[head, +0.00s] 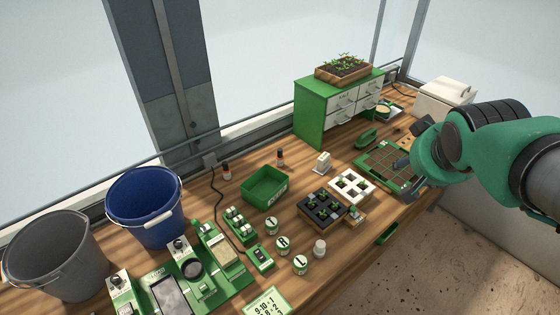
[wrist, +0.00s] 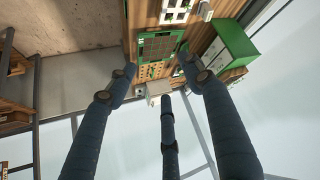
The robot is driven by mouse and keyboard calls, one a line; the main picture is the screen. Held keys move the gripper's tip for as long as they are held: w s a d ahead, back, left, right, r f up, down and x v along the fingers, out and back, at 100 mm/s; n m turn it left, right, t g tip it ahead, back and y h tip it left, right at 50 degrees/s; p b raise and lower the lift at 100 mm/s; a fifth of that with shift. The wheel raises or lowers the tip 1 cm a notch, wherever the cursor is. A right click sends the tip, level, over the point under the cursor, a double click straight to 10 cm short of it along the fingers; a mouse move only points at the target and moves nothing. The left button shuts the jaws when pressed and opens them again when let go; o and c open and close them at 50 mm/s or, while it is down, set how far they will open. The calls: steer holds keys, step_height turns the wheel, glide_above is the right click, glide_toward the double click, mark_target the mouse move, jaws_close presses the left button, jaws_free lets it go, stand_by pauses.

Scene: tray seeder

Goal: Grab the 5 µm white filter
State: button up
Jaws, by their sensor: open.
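I cannot make out a 5 µm marking on anything. A small white capped piece (head: 320,247) stands on the bench front, right of several round lidded pots with letters. I cannot tell whether either is the filter. My gripper (head: 404,161) is at the right, near the green tray frame (head: 376,152), far from both pieces. In the wrist view my gripper (wrist: 158,76) has its dark fingers spread wide, with nothing between them.
The bench holds a green bin (head: 265,187), a dark seedling tray (head: 308,209), a white tray (head: 349,195) and a green drawer cabinet (head: 310,115). A blue bucket (head: 147,215) and a grey bucket (head: 58,265) stand at the left. Bare wood shows between the bin and cabinet.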

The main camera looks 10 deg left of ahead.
steer(key=w+a+f+n+t+y+b, duration=0.1)
steer(key=w+a+f+n, duration=0.15)
steer(key=w, duration=0.85)
steer(key=w+a+f+n+t+y, duration=0.1)
steer(key=w+a+f+t, duration=0.15)
steer(key=w, duration=0.95)
steer(key=w+a+f+n+t+y+b, duration=0.1)
steer(key=w+a+f+n, duration=0.2)
steer(key=w, duration=0.8)
steer(key=n+g+y+b, duration=0.2)
steer(key=n+g+y, duration=0.25)
steer(key=y, duration=0.55)
glide_toward(280, 158)
steer(key=d+r, duration=0.2)
steer(key=d, duration=0.1)
steer(key=shift+r, duration=0.1)
steer(key=shift+b+x, duration=0.95)
steer(key=shift+x, duration=3.3)
